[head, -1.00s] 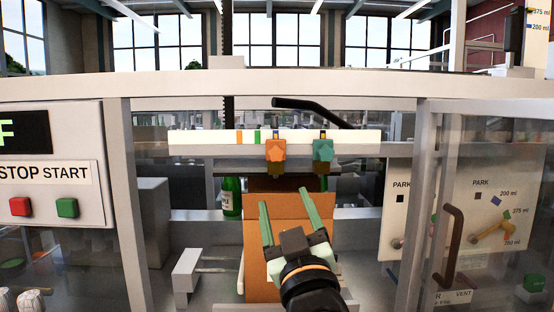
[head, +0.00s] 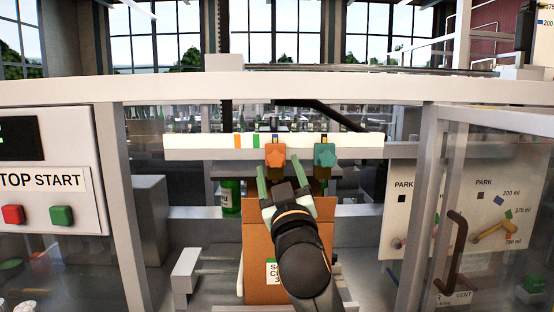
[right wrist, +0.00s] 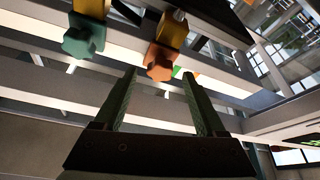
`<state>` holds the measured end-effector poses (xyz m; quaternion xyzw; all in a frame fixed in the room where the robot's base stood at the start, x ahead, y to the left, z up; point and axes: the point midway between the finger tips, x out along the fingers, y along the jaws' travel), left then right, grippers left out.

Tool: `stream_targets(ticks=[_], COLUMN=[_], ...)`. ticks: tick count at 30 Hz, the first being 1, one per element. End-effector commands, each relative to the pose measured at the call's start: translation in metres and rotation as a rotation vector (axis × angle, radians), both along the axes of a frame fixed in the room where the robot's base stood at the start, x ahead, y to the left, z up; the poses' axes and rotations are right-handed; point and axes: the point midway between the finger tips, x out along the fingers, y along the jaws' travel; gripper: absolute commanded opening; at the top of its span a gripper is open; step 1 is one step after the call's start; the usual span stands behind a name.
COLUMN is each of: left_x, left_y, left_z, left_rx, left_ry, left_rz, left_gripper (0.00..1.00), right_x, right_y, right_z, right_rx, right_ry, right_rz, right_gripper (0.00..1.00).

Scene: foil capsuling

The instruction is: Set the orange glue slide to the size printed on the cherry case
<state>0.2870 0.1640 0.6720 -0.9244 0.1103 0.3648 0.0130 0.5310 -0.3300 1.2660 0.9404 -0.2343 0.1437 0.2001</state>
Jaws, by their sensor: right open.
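The orange glue slide (head: 275,156) hangs on a pale rail (head: 200,147), just under a blue mark. Orange and green marks lie to its left on the rail. My right gripper (head: 283,174) is open and empty just below the orange slide, pointing at it. In the right wrist view the orange slide (right wrist: 158,60) shows ahead between the two fingertips; I see no contact. The cardboard case (head: 258,235) stands behind my right arm. Its white label (head: 271,273) is mostly covered by the arm, so the printed size is unreadable. My left gripper is out of view.
A green bottle (head: 231,195) stands behind, left of the case. A panel with dials (head: 460,215) is at right.

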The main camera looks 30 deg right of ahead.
Motion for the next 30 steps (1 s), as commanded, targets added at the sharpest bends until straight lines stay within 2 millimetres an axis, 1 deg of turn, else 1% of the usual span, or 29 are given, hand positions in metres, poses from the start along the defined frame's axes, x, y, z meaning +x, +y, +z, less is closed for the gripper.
stream_targets(ticks=[3,6,16,17,30], left_x=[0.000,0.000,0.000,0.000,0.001], left_y=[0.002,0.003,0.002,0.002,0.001], left_z=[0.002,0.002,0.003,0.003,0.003], left_rx=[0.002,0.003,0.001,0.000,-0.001], left_ry=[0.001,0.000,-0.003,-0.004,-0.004], left_rz=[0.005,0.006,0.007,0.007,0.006], left_gripper=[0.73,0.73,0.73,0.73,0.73], right_x=[0.012,0.017,0.019,0.019,0.019], right_y=[-0.005,-0.008,-0.009,-0.008,-0.008], right_z=[0.006,0.008,0.008,0.008,0.008], right_rx=[-0.001,0.000,0.001,0.001,0.000], right_ry=[0.000,0.000,0.000,0.000,0.000], right_rz=[-0.001,0.000,0.001,0.001,0.001], right_gripper=[0.73,0.73,0.73,0.71,0.21])
